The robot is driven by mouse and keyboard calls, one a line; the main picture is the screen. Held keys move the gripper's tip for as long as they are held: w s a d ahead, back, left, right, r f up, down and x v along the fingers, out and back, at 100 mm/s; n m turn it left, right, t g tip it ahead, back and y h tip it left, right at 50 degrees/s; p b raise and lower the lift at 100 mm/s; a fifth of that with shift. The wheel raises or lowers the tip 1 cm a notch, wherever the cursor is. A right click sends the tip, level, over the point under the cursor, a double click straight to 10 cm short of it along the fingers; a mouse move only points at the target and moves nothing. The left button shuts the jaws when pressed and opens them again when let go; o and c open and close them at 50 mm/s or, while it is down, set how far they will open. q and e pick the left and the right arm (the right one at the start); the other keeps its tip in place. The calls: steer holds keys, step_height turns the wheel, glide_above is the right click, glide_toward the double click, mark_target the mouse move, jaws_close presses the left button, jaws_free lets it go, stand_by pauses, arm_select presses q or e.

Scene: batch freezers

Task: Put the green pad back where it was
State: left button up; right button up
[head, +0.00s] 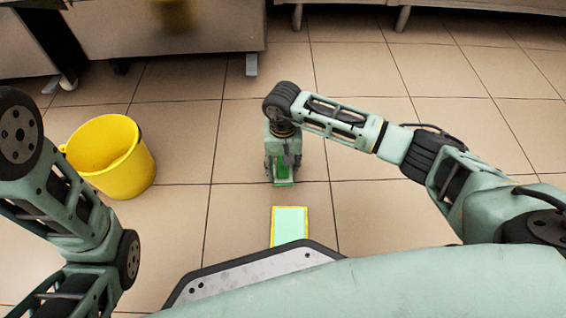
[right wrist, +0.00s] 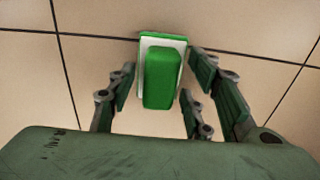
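The green pad (right wrist: 162,80) is a green block on a white base, lying between the fingers of my right gripper (right wrist: 163,72) in the right wrist view. A gap shows on both sides, so the fingers look open and apart from it. In the head view my right gripper (head: 281,176) points down over the floor, with the green pad (head: 283,169) partly hidden by it. I cannot tell its exact height above the floor. A pale green rectangle with a yellow border (head: 290,224) lies on the floor nearer to me. My left gripper is out of view.
A yellow bucket (head: 112,158) stands on the tiled floor at the left, close to my left arm. Steel counters or cabinets (head: 165,30) stand at the back, with legs reaching the floor. The floor right of my right gripper is clear.

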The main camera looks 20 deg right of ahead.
step_height(320, 180, up, 12)
steer(key=p, duration=0.7)
steer(key=shift+r+p, duration=0.2)
steer(key=shift+p, duration=0.2)
